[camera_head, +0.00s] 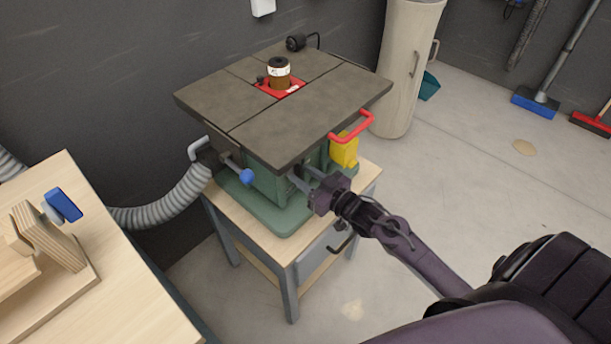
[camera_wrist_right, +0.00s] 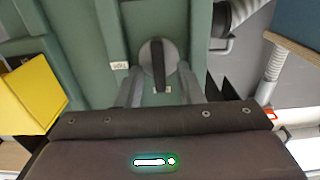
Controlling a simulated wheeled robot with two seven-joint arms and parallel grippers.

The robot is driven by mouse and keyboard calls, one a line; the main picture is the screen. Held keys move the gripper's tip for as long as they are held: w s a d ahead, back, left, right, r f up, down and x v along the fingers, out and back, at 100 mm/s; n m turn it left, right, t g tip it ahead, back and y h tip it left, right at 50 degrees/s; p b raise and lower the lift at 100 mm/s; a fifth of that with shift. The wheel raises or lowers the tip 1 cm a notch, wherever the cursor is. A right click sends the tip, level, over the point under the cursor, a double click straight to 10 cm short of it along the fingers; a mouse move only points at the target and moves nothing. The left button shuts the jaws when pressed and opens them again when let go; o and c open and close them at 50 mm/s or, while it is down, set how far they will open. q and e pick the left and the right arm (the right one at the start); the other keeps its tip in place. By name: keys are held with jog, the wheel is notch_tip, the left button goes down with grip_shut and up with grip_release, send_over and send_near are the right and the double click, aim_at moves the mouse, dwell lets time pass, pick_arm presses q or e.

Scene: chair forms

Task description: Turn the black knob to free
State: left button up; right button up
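The black knob (camera_wrist_right: 158,66) shows in the right wrist view as a dark bar on a round grey disc, on the green machine body (camera_wrist_right: 95,28). The bar runs nearly straight up and down in that view. A small white label (camera_wrist_right: 119,65) sits left of the disc; its text is too small to read surely. My right gripper (camera_wrist_right: 159,80) is open, one finger on each side of the bar, with gaps visible. In the head view my right gripper (camera_head: 301,177) reaches under the tabletop's front edge, where the knob is hidden. My left gripper is not in view.
The dark tabletop (camera_head: 290,118) overhangs my right gripper. A red handle (camera_head: 352,128) and yellow box (camera_head: 344,152) are close by on the right. A blue-ended lever (camera_head: 246,177) is on the left. The floor (camera_head: 470,190) to the right is mostly open.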

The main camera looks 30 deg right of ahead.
jog(key=shift+c, duration=0.3)
grip_shut()
jog(key=shift+d+r+m+p, duration=0.1)
jog(key=shift+r+m+p, duration=0.1)
jog(key=shift+m+p, duration=1.05)
jog(key=m+p, duration=0.3)
jog(key=m, duration=0.1)
jog(key=shift+w+d+m, duration=0.1)
jog(key=shift+m, duration=0.15)
jog(key=m+p, duration=0.1)
jog(key=m, duration=0.2)
jog(key=m+p, duration=0.2)
jog(key=m, duration=0.2)
jog(key=f+m+p, duration=0.1)
jog(key=m+p, duration=0.1)
jog(key=m, duration=0.1)
jog(key=shift+d+m, duration=0.15)
jog(key=shift+m, duration=0.25)
